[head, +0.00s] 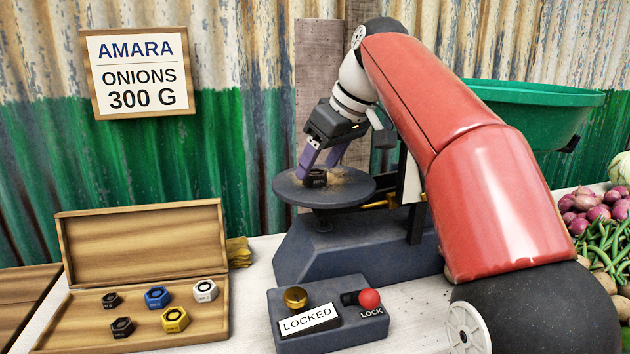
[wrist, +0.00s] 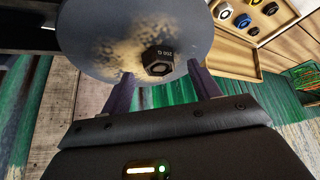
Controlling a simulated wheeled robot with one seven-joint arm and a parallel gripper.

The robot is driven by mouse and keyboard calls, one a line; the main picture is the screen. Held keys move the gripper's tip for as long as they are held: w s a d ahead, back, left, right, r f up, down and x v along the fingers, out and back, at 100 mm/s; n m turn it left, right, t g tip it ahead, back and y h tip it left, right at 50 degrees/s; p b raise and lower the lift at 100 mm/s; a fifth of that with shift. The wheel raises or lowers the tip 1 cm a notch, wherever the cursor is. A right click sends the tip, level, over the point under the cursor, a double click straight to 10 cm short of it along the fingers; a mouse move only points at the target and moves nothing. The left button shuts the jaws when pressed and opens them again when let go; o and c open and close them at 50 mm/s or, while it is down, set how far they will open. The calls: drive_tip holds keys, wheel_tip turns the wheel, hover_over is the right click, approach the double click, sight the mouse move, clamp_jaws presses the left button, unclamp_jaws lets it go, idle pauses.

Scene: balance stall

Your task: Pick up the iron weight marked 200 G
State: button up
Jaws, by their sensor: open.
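The dark hexagonal iron weight marked 200 G (wrist: 158,61) stands on the round grey plate of the balance (wrist: 90,30). In the head view the weight (head: 316,178) is on the same plate (head: 350,188), between or just beside my fingertips. My gripper (head: 318,168) is open, with its purple fingers angled down at the plate. In the wrist view the fingers of my gripper (wrist: 163,85) lie on either side of the weight, with gaps visible. Whether either finger touches it, I cannot tell.
An open wooden box (head: 45,335) at the left holds several hexagonal weights. A control box (head: 345,335) reads LOCKED and has a red LOCK knob (head: 369,299). A green pan (head: 540,95) hangs behind my arm. Vegetables (head: 598,215) lie at the right.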

drive_tip(key=shift+x, duration=0.8)
drive_tip(key=shift+c, duration=0.4)
drive_tip(key=shift+r, duration=0.1)
drive_tip(key=c, duration=1.1)
